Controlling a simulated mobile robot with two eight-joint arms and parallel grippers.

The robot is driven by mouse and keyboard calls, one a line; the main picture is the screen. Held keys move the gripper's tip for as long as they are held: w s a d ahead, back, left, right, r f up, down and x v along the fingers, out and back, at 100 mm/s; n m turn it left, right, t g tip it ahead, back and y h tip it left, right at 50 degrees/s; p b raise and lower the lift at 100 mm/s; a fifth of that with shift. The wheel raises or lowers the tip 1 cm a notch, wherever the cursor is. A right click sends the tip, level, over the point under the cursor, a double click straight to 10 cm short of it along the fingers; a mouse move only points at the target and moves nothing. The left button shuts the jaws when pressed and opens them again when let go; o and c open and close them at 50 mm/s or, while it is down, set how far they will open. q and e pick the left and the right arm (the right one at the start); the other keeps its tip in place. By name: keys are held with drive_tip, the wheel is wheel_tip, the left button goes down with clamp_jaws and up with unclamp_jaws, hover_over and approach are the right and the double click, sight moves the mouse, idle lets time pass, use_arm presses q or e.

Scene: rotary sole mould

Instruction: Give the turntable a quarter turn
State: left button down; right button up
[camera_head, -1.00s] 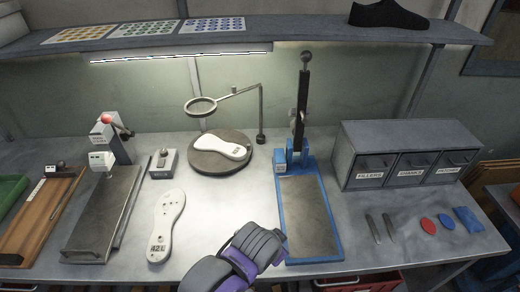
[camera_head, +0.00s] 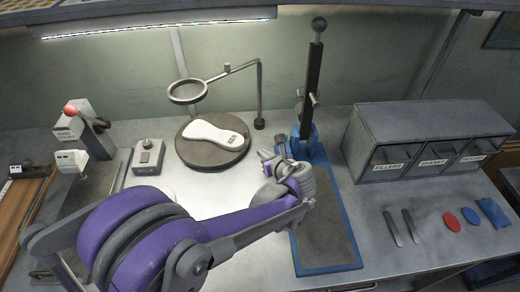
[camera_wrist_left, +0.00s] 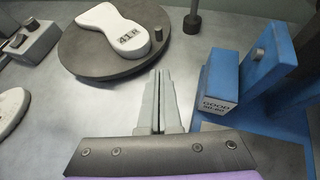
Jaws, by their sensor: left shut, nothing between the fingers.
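The turntable (camera_head: 207,158) is a dark round disc on the bench. It also shows at the top of the left wrist view (camera_wrist_left: 95,65). A white shoe sole form (camera_head: 214,134) with a size label lies flat on it, its labelled end toward the right. My left gripper (camera_head: 264,156) is just right of the disc's near right edge, between it and the blue press. In the left wrist view its fingers (camera_wrist_left: 160,75) are shut together and empty, pointing at the near rim. A small gap to the rim seems to show. My right gripper is not in view.
A blue lever press (camera_head: 318,130) stands close on the right of my left gripper. A magnifier (camera_head: 188,91) on a stand reaches over the turntable's back. A small grey box (camera_head: 148,158) stands left of the disc. A drawer unit (camera_head: 420,150) is at right.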

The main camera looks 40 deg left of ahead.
use_arm(q)
approach(247, 138)
drive_tip(key=f, duration=0.1)
drive_tip(key=a+f, duration=0.1)
drive_tip(key=f, duration=0.1)
drive_tip(key=shift+w+a, duration=0.15)
drive_tip(key=shift+w, duration=0.2)
drive_tip(key=shift+w+a+p, duration=0.15)
drive_tip(key=shift+w+a, duration=0.2)
drive_tip(key=shift+a, duration=0.2)
drive_tip(key=shift+w+a+p, duration=0.15)
drive_tip(key=shift+w+a, duration=0.15)
drive_tip(key=shift+a, duration=0.2)
drive_tip(key=shift+w+a, duration=0.4)
drive_tip(key=shift+a, duration=0.25)
drive_tip(key=shift+w+a+n+g+y, duration=0.15)
drive_tip(key=shift+w+a+n+g, duration=0.05)
drive_tip(key=shift+w+n+g, duration=0.2)
drive_tip(key=shift+w+a+n+g+y, duration=0.2)
drive_tip(key=shift+w+n+g, duration=0.1)
drive_tip(key=shift+w+n, duration=0.15)
drive_tip(key=shift+d, duration=0.1)
